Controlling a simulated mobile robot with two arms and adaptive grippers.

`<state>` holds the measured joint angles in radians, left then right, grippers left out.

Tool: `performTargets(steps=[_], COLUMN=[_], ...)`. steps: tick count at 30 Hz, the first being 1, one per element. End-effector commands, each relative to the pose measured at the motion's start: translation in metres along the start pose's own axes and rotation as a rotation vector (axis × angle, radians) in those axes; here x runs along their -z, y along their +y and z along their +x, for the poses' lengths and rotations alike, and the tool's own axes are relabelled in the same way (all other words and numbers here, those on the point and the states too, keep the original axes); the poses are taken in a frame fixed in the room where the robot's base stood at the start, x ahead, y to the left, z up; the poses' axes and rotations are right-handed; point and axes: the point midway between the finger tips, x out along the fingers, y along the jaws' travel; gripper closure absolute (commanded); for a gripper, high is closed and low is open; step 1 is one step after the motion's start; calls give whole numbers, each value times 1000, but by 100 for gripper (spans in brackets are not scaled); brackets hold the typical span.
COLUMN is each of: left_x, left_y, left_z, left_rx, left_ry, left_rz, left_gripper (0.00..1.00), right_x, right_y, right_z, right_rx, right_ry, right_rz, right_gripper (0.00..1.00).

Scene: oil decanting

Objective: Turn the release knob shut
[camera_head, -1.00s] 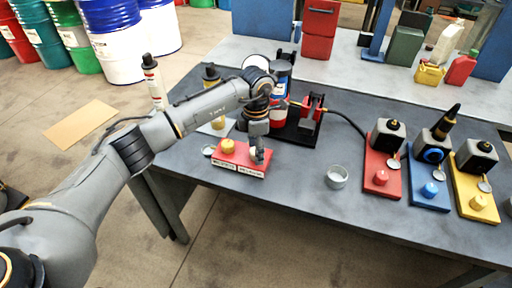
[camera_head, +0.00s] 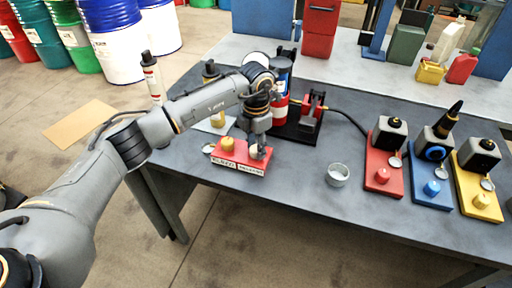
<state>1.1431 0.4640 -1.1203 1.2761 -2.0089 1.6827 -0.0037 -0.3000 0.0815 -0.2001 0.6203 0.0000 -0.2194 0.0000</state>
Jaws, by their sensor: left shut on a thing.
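A red block (camera_head: 238,158) stands near the front left edge of the grey table. It has a brass-yellow knob (camera_head: 227,143) on its left and a pale knob (camera_head: 255,150) on its right, with two white labels too small to read surely. My left gripper (camera_head: 259,152) points down over the block's right end and is shut on the pale knob, which its fingers partly hide. The yellow knob is clear of the gripper. Which knob is the release knob I cannot tell from the labels. My right gripper is not in view.
Behind my gripper stand a red and blue cylinder (camera_head: 283,78) and a black-based device (camera_head: 297,131) with a hose. A glass bowl (camera_head: 338,175) sits to the right. Red (camera_head: 383,178), blue (camera_head: 430,193) and yellow (camera_head: 481,202) stations stand at the right. The table's front middle is clear.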

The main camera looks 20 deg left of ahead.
Motion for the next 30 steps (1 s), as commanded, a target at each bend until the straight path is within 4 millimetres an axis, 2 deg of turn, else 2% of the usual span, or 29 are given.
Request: performTargets(steps=[12,30], left_x=[0,0], left_y=[0,0], left_z=[2,1], left_rx=[0,0], left_ry=[-1,-1], left_rz=[-395,-954], left_gripper=[95,95], right_x=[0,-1], right_y=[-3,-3], right_z=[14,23], right_rx=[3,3], right_ry=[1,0], right_rz=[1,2], right_gripper=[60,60])
